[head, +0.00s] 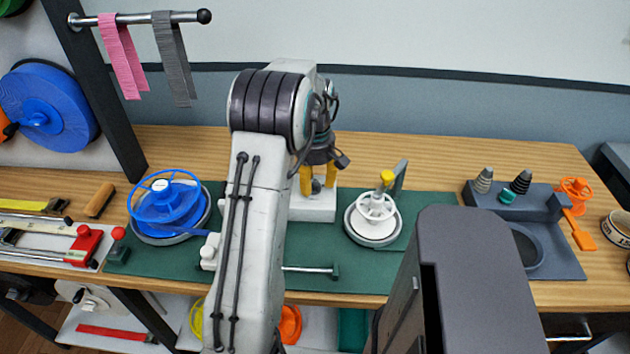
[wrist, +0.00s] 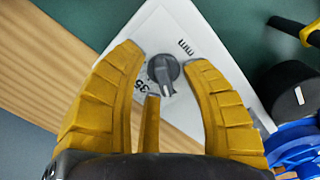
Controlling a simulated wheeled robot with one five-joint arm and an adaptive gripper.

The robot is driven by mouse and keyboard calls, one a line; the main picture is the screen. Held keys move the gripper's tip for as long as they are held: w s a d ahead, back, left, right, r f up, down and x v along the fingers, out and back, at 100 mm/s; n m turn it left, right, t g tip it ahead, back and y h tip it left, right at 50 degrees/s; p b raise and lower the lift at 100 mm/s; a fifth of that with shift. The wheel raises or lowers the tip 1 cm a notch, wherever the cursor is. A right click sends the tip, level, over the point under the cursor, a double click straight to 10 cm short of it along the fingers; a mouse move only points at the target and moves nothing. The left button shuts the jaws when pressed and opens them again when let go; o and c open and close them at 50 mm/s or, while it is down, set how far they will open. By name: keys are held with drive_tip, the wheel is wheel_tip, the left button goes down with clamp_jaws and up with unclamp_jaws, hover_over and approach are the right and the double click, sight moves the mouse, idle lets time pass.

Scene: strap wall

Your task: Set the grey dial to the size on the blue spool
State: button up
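The grey dial (wrist: 163,72) sits on a white block (wrist: 170,30) marked "mm", with a partly hidden number, seemingly 35, beside the dial. My gripper (wrist: 165,57) is open, its yellow fingers on either side of the dial with gaps showing. In the head view my gripper (head: 318,180) is over the white block (head: 312,210), and the dial (head: 316,186) shows small between the fingers. A blue spool (head: 168,210) lies on a round base on the table at left. Another large blue spool (head: 45,105) hangs on the left wall. I can read no size on either.
A white spool (head: 375,215) stands right of the block on the green mat (head: 290,258). A grey tray (head: 555,262) with cones is at right, near an orange spool (head: 575,190). Red-handled tools (head: 82,245) lie at left. Pink and grey straps (head: 122,60) hang from a bar.

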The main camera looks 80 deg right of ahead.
wheel_tip(320, 180, up, 12)
idle(0.9)
idle(0.8)
